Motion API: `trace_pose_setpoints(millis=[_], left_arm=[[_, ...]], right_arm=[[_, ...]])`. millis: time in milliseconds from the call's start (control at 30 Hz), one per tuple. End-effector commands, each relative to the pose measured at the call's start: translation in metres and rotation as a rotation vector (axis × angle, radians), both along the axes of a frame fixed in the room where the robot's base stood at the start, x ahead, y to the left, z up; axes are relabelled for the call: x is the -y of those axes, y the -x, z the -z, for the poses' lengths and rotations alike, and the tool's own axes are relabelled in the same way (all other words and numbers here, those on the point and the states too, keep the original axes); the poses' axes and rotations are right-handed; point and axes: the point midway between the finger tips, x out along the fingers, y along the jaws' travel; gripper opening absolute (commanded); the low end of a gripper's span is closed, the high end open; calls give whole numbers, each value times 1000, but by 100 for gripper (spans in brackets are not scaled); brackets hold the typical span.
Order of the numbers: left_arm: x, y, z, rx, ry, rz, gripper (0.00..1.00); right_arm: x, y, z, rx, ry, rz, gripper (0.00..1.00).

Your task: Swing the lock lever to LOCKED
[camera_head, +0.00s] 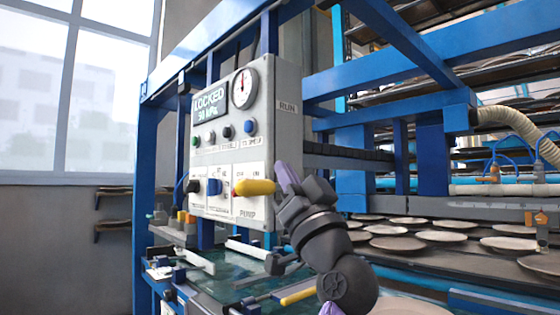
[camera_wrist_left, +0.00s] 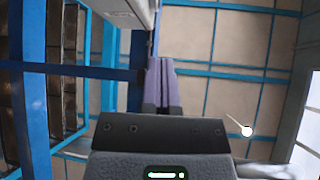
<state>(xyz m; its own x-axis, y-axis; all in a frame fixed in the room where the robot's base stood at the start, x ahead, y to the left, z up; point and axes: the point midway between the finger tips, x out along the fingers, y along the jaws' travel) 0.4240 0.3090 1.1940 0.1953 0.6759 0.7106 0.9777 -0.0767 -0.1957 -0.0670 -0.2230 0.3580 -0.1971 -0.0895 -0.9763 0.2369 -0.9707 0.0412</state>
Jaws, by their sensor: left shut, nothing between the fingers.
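A grey control panel (camera_head: 222,150) hangs on the blue frame, and its display (camera_head: 209,105) reads LOCKED with a pressure of about 30 kPa. On its lower face are a black knob (camera_head: 194,186), a blue knob (camera_head: 214,187) and a yellow handle (camera_head: 254,187) above the label PUMP. I cannot tell which of these is the lock lever. My left gripper (camera_head: 287,178) is just right of the yellow handle, with its purple fingers up. In the left wrist view its fingers (camera_wrist_left: 160,82) are together and empty. I cannot tell whether they touch the panel.
A round gauge (camera_head: 244,88) and small coloured buttons are on the panel's upper part. Blue beams (camera_head: 435,150) and racks of plates (camera_head: 445,236) fill the right. A glassy, wet-looking bed (camera_head: 235,285) lies below. A window (camera_head: 75,90) is at the left.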

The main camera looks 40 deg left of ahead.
Motion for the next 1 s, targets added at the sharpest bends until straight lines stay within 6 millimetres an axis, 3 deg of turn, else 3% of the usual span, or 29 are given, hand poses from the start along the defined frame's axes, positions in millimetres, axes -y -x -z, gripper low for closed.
trace_pose_setpoints(millis=[100, 333, 1000], left_arm=[[19, 0, 23, -4, 1, 2, 0], [41, 2, 45, -1, 1, 0, 0], [44, 2, 48, 1, 1, 0, 0]], right_arm=[[0, 2, 3, -4, 0, -1, 59], [-5, 4, 4, -7, -7, 2, 59], [-9, 6, 4, -10, -13, 6, 59]])
